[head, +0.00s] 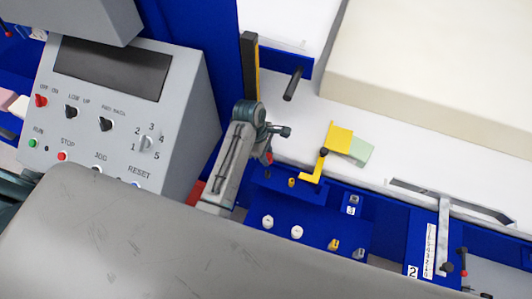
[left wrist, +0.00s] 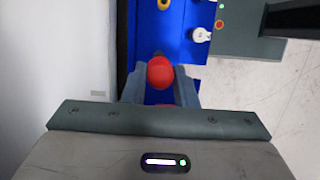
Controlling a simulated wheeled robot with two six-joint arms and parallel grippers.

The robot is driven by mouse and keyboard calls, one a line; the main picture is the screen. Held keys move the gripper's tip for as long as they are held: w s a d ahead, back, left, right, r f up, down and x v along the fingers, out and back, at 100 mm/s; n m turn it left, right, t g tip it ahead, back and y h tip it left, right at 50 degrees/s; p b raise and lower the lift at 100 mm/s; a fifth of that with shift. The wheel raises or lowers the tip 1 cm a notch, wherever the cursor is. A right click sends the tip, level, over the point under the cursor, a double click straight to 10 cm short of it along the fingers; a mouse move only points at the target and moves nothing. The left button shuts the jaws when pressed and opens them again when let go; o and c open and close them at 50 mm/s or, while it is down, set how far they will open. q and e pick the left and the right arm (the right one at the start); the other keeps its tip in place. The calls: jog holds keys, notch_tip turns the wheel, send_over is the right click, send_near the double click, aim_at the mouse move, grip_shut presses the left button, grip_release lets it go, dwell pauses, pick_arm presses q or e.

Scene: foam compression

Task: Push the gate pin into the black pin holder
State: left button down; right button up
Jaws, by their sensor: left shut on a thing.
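My left gripper (head: 267,153) is at the left end of the blue machine frame, partly hidden by its own wrist. In the left wrist view, its two fingers (left wrist: 160,84) are shut on a round red knob (left wrist: 160,71), which I take to be the head of the gate pin. A bit of red, likely the same knob, shows at the fingers in the head view. The pin's shaft is hidden below the knob. I cannot clearly make out the black pin holder. My right gripper is not in view.
A grey control box (head: 180,110) stands left of the gripper. A black peg (head: 293,84) sticks out above it. A yellow bracket (head: 312,177) is close on the right. A blue panel (head: 285,212) with white knobs lies below. A cream foam block (head: 440,70) fills the upper right.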

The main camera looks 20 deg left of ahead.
aim_at(269, 175)
pick_arm(q)
notch_tip(269, 175, down, 3)
jog(key=shift+a+r, duration=0.1)
jog(key=shift+f, duration=1)
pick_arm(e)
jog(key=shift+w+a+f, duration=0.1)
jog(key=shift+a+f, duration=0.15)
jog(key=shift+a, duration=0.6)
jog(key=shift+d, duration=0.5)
pick_arm(q)
jog(key=shift+f, duration=0.15)
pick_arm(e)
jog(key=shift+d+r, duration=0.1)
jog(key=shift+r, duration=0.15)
pick_arm(q)
jog(key=shift+f, duration=0.3)
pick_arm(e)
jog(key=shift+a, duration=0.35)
pick_arm(q)
jog(key=shift+x, duration=0.8)
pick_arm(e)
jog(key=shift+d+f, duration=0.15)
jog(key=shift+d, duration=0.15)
pick_arm(q)
jog(key=shift+a+f, duration=0.2)
jog(key=shift+f, duration=0.35)
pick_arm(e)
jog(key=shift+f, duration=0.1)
